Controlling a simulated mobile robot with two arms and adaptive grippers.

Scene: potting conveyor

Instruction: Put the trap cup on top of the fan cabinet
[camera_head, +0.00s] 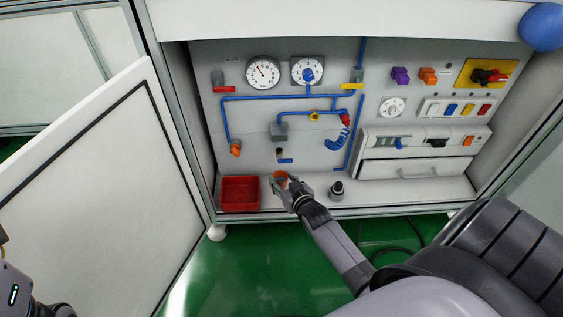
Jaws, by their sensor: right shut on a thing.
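A small orange cup (280,176), which looks like the trap cup, is between the fingers of my right gripper (280,183). The gripper is shut on it, just right of a red bin, low in the open cabinet; the fingers hide part of the cup. I cannot tell whether the cup touches the cabinet floor. The open white cabinet (340,18), perhaps the fan cabinet, has a flat white top across the upper picture. My left arm shows only at the lower left corner; its gripper's fingers cannot be made out.
A red bin (240,179) and a small dark fitting (337,188) stand on the cabinet floor. Blue pipes (290,97), gauges (263,72) and a white drawer unit (418,168) fill the back. The open door (100,190) blocks the left. A blue ball (543,27) is upper right.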

